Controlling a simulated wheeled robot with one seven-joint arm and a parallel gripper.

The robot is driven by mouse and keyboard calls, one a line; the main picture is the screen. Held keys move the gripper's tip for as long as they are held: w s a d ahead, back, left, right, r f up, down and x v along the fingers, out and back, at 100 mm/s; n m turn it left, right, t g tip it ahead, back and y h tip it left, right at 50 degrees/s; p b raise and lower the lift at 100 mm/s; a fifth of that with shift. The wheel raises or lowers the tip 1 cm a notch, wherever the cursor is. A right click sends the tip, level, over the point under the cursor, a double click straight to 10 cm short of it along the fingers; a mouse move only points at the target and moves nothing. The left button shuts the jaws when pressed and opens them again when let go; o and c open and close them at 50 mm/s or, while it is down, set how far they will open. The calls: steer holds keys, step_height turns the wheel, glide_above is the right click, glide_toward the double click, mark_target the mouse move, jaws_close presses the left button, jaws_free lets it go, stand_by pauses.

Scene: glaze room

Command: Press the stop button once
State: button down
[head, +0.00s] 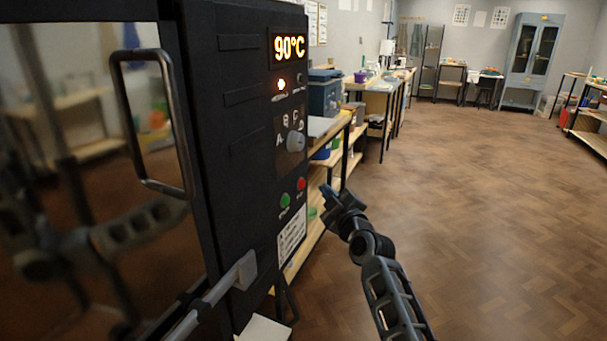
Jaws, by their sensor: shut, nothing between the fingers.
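The black kiln-like cabinet (232,60) stands at the left in the head view, its control panel facing right. Low on the panel are a red button (301,184) and, left of and below it, a green button (285,200). The small labels under them are too small to read for sure; the red one looks like the stop button. My gripper (326,192) is shut and empty, just right of the red button in the picture. A gap shows between them; its depth is hard to judge. Nothing covers the red button.
A lit display (289,47) reads 90°C above a glowing lamp and a grey selector knob (295,141). A metal door handle (150,120) juts out at the left. A wooden shelf unit (335,150) stands behind my gripper. The wooden floor (480,180) to the right is clear.

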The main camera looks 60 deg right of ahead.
mark_target(302, 184)
steer(key=shift+w+a+p, duration=0.15)
steer(key=shift+w+p, duration=0.45)
steer(key=shift+w, duration=0.9)
steer(key=shift+w, duration=0.1)
stand_by(0.9)
steer(key=shift+w, duration=0.3)
steer(key=shift+w+p, duration=0.45)
steer(key=shift+p, duration=0.2)
stand_by(0.5)
steer(key=shift+s+f+b, duration=0.1)
steer(key=shift+s+b, duration=0.05)
steer(key=shift+b, duration=0.15)
steer(key=shift+s+b, duration=0.75)
steer(key=shift+b, duration=0.2)
